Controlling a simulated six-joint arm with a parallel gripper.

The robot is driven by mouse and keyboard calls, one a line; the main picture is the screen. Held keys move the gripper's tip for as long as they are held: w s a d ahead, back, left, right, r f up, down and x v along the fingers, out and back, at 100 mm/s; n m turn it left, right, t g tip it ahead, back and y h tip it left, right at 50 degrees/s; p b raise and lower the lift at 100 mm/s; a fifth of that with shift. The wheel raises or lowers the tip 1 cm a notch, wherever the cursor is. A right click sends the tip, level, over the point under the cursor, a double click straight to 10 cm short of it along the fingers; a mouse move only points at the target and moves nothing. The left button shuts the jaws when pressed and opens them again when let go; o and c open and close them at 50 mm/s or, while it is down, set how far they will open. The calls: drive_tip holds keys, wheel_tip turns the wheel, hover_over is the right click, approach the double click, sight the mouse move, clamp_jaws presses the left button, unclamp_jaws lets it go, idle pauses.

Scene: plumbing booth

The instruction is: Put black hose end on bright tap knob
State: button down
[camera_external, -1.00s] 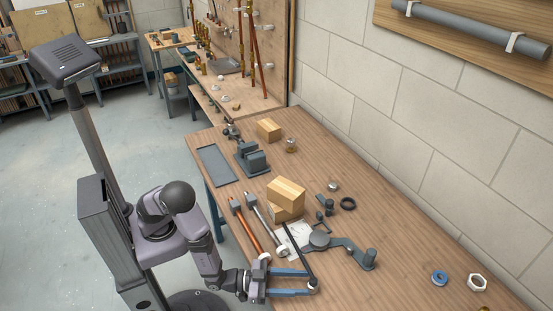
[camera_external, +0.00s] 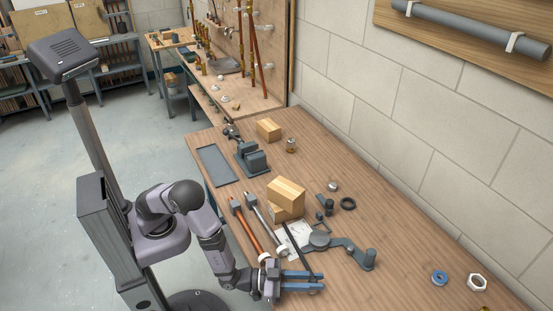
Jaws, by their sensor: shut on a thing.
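My gripper (camera_external: 320,283) is at the near edge of the bench, with its blue fingers pointing right. The fingers are close together, around the lower end of a thin black hose (camera_external: 300,249). The hose slants up and left from the fingers, past the paper. The contact at the fingertips is small and partly hidden. A small pale, shiny piece shows by the fingertips, too small to name. A bright round metal knob (camera_external: 333,186) stands farther back on the bench; I cannot tell whether it is the tap knob.
A grey lever-like fitting (camera_external: 345,246) lies just behind my gripper. Wooden blocks (camera_external: 286,196), a copper-handled tool (camera_external: 246,226) and a black ring (camera_external: 348,204) lie behind it. A blue ring (camera_external: 439,278) and a hex nut (camera_external: 477,283) lie right.

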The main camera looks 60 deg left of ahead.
sight(313, 279)
drive_tip(key=shift+r, duration=4.95)
drive_tip(key=shift+r, duration=0.15)
